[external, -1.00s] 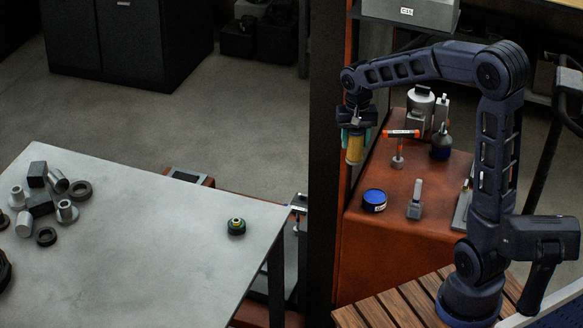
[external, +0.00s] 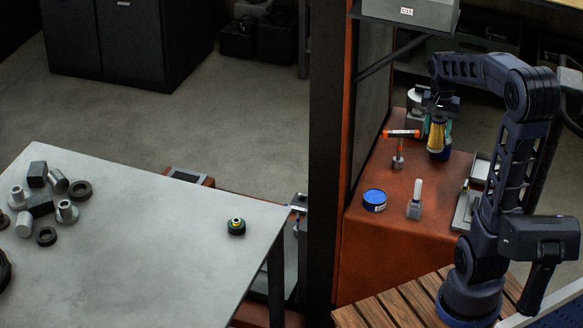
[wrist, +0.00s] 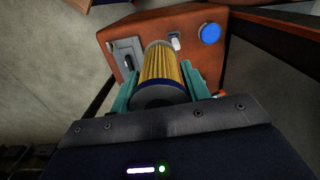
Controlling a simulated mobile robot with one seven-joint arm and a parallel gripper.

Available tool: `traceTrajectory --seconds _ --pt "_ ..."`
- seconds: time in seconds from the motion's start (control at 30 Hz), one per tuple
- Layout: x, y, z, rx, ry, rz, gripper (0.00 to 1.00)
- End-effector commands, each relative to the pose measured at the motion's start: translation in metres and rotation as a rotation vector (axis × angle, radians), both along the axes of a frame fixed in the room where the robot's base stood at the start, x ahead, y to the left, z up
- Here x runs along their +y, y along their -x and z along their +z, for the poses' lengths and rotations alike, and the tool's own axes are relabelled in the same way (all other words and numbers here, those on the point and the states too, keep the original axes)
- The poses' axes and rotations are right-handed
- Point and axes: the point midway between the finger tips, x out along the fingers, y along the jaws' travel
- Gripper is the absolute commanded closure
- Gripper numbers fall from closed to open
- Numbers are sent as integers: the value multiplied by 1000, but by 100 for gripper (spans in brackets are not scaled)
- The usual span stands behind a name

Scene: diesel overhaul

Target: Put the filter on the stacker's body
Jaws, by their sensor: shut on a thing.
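The filter (external: 436,138) is a yellow pleated cylinder with dark ends. My gripper (external: 438,125) is shut on it and holds it roughly upright, above the far part of the stacker's orange-red body (external: 385,247) as seen in the external view. In the wrist view the filter (wrist: 161,68) sits between the two teal fingers, with the orange-red body (wrist: 207,72) beyond it. I cannot tell the gap between the filter and the surface.
A dark post (external: 333,150) rises at the left. A bare patch lies mid-body, right of the orange-handled tool.

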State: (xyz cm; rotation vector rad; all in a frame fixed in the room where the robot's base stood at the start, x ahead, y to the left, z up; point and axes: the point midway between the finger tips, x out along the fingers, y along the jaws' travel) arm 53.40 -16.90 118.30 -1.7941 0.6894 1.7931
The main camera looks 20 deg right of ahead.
Motion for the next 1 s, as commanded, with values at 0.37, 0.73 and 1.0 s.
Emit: traceTrajectory --seconds 0.37,0.73,1.0 --pt "-52 -25 2 1 0 -5 79" --pt "-156 -59 3 2 -1 0 79" --pt "-262 -69 2 1 -1 10 79"
